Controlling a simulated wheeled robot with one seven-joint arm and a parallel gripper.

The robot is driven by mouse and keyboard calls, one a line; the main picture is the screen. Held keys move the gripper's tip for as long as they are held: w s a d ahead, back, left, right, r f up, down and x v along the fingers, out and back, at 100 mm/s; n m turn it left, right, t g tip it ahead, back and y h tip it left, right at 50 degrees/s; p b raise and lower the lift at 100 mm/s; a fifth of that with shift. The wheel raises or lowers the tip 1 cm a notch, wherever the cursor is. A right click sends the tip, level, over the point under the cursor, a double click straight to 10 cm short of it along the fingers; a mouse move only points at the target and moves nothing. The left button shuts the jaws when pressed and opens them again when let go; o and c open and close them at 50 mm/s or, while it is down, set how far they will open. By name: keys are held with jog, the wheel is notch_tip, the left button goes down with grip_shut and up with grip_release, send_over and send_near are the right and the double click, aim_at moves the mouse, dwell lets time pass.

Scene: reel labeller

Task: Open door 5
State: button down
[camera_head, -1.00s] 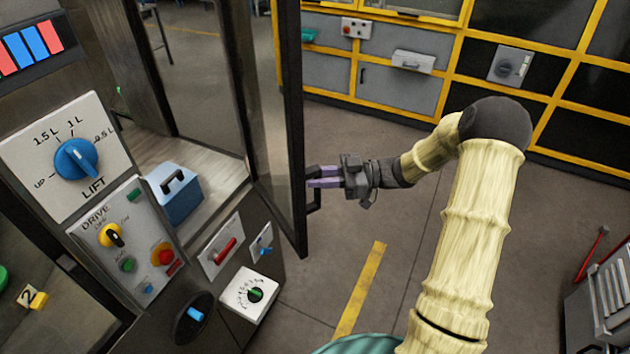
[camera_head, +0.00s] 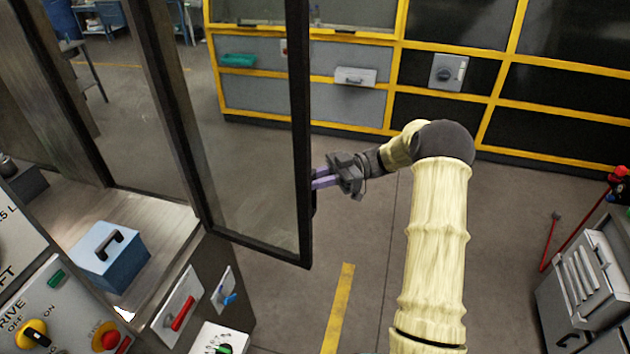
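A glass door (camera_head: 305,120) with a dark frame stands swung out from the cabinet on the left. Its left edge is by the cabinet corner, and its free edge points toward my arm. No number 5 shows on it. My gripper (camera_head: 318,180) is at the free edge, with its purple fingers on the door's dark handle (camera_head: 314,203). The fingers look closed on the handle, which they largely hide.
A blue box (camera_head: 110,258) with a black handle sits on the shelf. Control panels with a red handle (camera_head: 183,313) are below. A yellow-framed wall (camera_head: 400,60) is behind. A grey cart (camera_head: 590,280) stands at right. The floor between is clear.

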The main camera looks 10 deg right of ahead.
jog(key=shift+w+a+r, duration=0.15)
jog(key=shift+w+a, duration=0.05)
jog(key=c, duration=1.6)
grip_release()
jog(key=shift+a, duration=0.1)
jog(key=shift+o, duration=0.2)
jog(key=shift+w+d+f, duration=0.1)
jog(key=shift+d+f, duration=0.15)
jog(key=shift+d, duration=0.1)
jog(key=w+d+b, duration=0.3)
jog(key=d+b, duration=0.1)
jog(key=d, duration=1.2)
jog(key=shift+d, duration=0.4)
